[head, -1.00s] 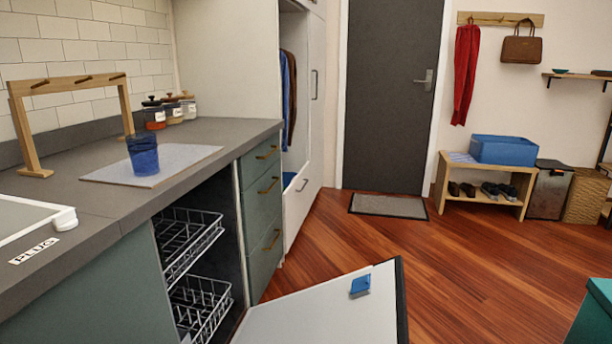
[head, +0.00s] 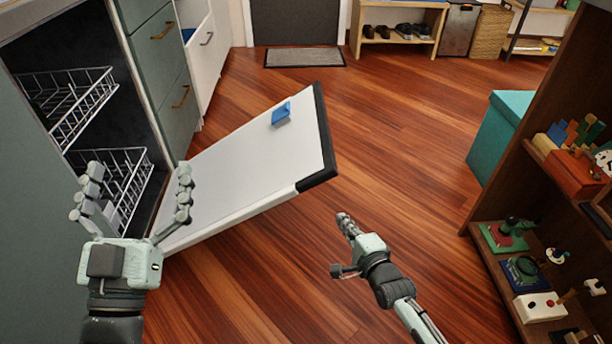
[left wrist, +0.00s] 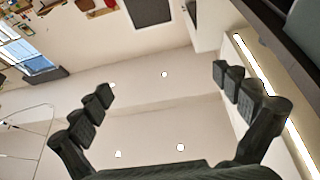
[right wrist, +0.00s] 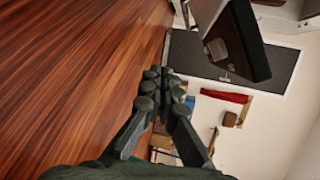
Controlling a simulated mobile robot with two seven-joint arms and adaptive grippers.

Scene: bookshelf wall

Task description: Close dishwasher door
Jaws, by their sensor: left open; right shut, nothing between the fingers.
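The dishwasher door (head: 235,160) hangs open, tilted down toward the floor, with its pale inner face up and a dark edge at its far end. A blue dispenser flap (head: 281,114) sits on that face. The dishwasher's upper rack (head: 72,100) and lower rack (head: 122,180) show inside the cavity. My left gripper (head: 132,190) is open and empty, in front of the racks and left of the door in the picture; it also shows open in the left wrist view (left wrist: 165,85). My right gripper (head: 345,222) is shut and empty, apart from the door's outer corner; its fingers meet in the right wrist view (right wrist: 160,80).
Green drawers (head: 160,50) stand beside the dishwasher. A shelf unit (head: 530,180) with toys stands at the right, with a teal box (head: 500,130) behind it. A shoe bench (head: 398,30) and doormat (head: 305,57) lie far back. Wooden floor (head: 410,150) between door and shelf is clear.

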